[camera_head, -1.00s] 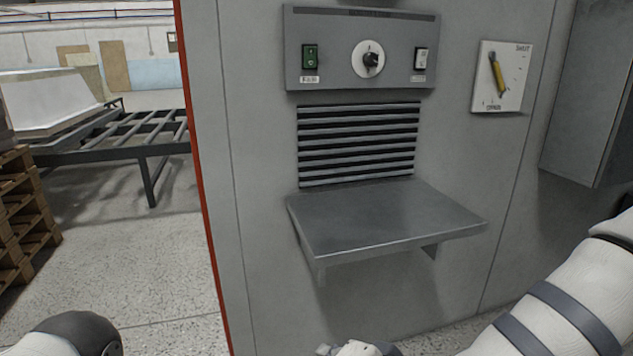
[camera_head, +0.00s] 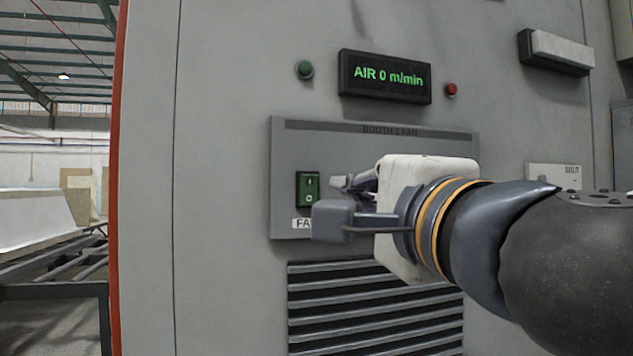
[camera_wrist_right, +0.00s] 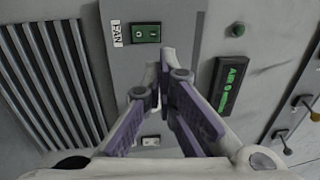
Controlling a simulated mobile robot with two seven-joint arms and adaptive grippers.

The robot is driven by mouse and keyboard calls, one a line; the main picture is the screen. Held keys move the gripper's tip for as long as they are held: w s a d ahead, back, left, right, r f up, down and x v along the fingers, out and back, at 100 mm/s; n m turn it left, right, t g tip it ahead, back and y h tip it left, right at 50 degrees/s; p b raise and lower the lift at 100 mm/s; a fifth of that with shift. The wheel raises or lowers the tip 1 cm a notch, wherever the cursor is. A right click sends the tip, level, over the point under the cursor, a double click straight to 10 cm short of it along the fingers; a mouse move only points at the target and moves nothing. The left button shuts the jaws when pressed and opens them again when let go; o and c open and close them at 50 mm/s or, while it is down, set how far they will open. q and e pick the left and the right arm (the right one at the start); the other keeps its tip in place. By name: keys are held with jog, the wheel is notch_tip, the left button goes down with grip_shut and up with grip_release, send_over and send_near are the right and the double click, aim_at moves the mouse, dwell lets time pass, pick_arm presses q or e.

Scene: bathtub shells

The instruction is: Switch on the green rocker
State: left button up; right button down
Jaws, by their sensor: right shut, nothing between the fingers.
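The green rocker (camera_head: 307,189) sits at the left of the grey booth fan panel (camera_head: 283,150), above a partly covered "FA..." label. It also shows in the right wrist view (camera_wrist_right: 147,33), beside the FAN label (camera_wrist_right: 117,34). My right gripper (camera_head: 330,200) is shut and empty, just right of the rocker in the head view. Whether it touches the panel cannot be told. In the right wrist view the fingertips (camera_wrist_right: 163,60) are a little below the rocker. My right gripper and wrist hide the panel's knob and right switch in the head view. My left gripper is not in view.
A display (camera_head: 385,77) reads "AIR 0 m/min", between a green button (camera_head: 305,69) and a red button (camera_head: 451,89). A louvred vent (camera_head: 375,310) lies below the panel. A light bar (camera_head: 556,52) juts out at upper right. Left of the cabinet's red edge is open hall.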

aim_at(310, 175)
pick_arm(q)
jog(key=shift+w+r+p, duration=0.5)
jog(key=shift+p, duration=0.05)
pick_arm(e)
jog(key=x, duration=1.4)
jog(key=shift+w+f, duration=0.1)
jog(key=shift+w, duration=0.05)
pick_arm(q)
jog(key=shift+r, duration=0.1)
